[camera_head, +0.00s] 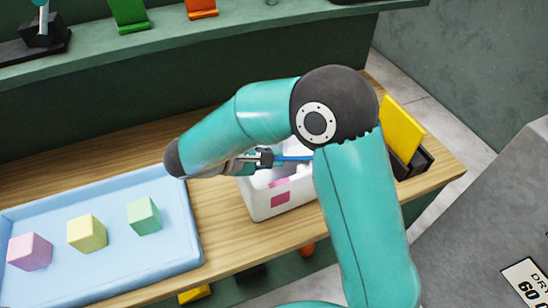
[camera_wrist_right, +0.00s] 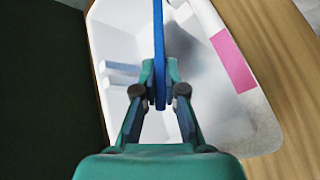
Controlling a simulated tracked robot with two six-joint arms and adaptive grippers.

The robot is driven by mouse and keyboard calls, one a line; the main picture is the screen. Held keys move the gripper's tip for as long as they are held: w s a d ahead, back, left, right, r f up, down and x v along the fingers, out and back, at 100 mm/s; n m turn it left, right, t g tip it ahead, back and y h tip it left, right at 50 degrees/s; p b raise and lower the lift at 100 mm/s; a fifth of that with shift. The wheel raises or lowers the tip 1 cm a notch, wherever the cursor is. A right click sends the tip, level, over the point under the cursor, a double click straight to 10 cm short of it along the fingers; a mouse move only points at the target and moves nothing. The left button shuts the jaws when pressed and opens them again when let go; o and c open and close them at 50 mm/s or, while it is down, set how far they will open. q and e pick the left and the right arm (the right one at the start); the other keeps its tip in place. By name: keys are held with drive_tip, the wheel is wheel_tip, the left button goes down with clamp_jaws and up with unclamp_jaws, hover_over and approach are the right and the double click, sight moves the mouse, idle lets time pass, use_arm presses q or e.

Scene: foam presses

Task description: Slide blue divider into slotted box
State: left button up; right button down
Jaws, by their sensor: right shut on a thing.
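My right gripper (camera_head: 264,158) is shut on the blue divider (camera_head: 296,158), above the white slotted box (camera_head: 285,208). My arm hides much of the box and part of the divider. In the right wrist view, the fingers (camera_wrist_right: 160,88) pinch the divider (camera_wrist_right: 158,35), a thin blue plate seen edge-on over the box interior. Pale ribs (camera_wrist_right: 122,74) show on the box's inner wall at left. I cannot tell whether the divider's lower edge is in a slot. My left gripper is out of view.
A light blue tray (camera_head: 110,268) at left holds pink, yellow and green cubes. A yellow plate (camera_head: 403,128) stands in a black holder (camera_head: 413,165) right of my arm. A green shelf (camera_head: 150,45) runs behind the wooden table (camera_head: 215,215).

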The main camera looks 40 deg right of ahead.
drive_tip(key=shift+f, duration=0.35)
drive_tip(key=c, duration=1.3)
unclamp_jaws()
drive_tip(key=shift+o, duration=0.2)
